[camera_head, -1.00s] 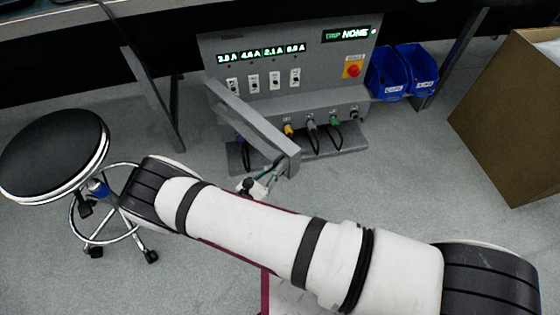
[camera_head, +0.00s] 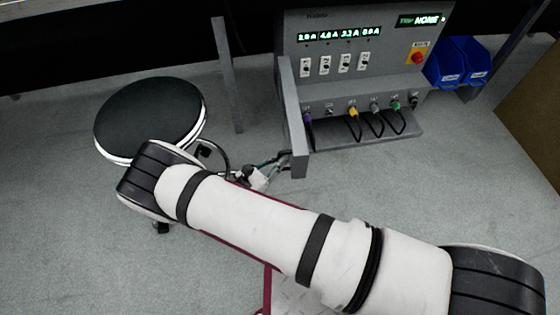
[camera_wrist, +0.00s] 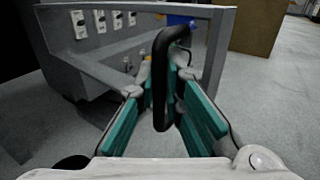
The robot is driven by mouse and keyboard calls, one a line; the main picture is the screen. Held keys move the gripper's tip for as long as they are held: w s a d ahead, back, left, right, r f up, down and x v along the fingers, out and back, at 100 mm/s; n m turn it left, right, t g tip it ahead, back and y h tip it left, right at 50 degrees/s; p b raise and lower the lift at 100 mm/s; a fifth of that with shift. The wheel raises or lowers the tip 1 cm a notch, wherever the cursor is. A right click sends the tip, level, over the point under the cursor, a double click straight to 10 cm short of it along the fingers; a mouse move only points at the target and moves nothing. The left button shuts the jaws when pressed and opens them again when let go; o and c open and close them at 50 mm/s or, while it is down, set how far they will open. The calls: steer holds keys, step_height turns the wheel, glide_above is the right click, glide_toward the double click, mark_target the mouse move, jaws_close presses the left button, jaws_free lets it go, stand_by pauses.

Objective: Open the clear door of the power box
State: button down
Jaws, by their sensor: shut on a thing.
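The grey power box (camera_head: 385,82) stands under the bench with lit readouts, white switches and a red knob. Its door (camera_head: 290,110) has a grey frame with a see-through middle. It is hinged at the box's left side and stands swung out, nearly edge-on in the head view. The door frame (camera_wrist: 214,48) also shows in the wrist view. My gripper (camera_head: 282,163) is at the door's free edge. In the wrist view its teal-padded fingers (camera_wrist: 160,108) are shut on the black loop handle (camera_wrist: 163,75). My arm hides part of the floor below.
A round black stool (camera_head: 150,118) stands left of the door, close to my wrist. Blue bins (camera_head: 460,62) sit right of the box. A cardboard box (camera_head: 530,120) is at the right edge. Coloured plugs and cables (camera_head: 375,122) hang along the box's lower front.

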steer(key=shift+s+a+f+g, duration=0.1)
steer(key=shift+a+g, duration=0.2)
steer(key=shift+a, duration=0.1)
steer(key=c, duration=1.7)
jaws_free()
steer(key=v, duration=1.2)
steer(key=shift+f, duration=0.1)
